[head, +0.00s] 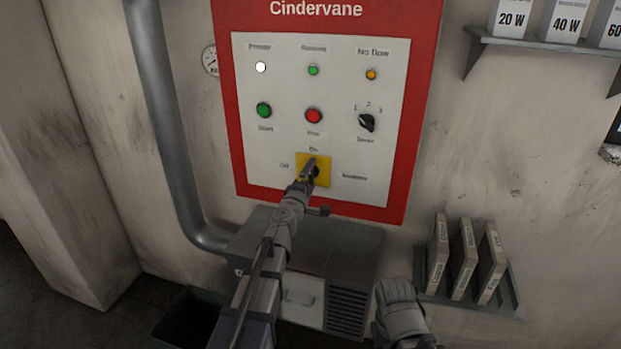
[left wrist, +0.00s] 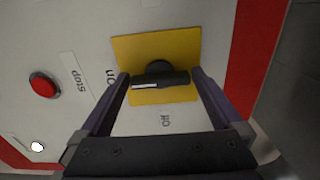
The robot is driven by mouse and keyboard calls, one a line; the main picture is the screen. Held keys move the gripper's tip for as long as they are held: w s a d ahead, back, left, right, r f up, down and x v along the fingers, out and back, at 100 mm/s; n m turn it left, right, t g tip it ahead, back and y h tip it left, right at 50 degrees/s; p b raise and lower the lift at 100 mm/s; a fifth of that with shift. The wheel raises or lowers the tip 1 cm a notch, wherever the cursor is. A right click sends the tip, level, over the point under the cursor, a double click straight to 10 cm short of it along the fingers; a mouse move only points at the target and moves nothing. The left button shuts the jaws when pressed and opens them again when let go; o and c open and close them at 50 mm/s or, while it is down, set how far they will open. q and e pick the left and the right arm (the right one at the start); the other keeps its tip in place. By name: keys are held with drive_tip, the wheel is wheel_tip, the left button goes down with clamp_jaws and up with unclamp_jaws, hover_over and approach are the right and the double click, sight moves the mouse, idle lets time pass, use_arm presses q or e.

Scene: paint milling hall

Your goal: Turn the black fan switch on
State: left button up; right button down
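The black fan switch (left wrist: 160,80) is a rotary handle with a white stripe on one end, on a yellow plate (head: 325,181) low on the control panel. In the left wrist view the handle lies along the line between my fingers, its white-striped end toward the "On" label. The "Off" label is beside the plate. My left gripper (head: 309,172) is at the switch and partly hides it in the head view. Its two fingers (left wrist: 160,82) are apart, one by each end of the handle; contact is unclear.
Above the switch are a red button (head: 314,116), a green button (head: 264,110) and a black selector knob (head: 367,122). A grey cabinet (head: 340,248) stands below the panel. A rack with several binders (head: 464,262) is at right. A grey pipe (head: 160,100) runs at left.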

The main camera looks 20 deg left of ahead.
use_arm(q)
drive_tip(key=shift+s, duration=0.1)
drive_tip(key=s, duration=0.7)
drive_tip(key=shift+s+a, duration=0.15)
drive_tip(key=shift+s, duration=0.15)
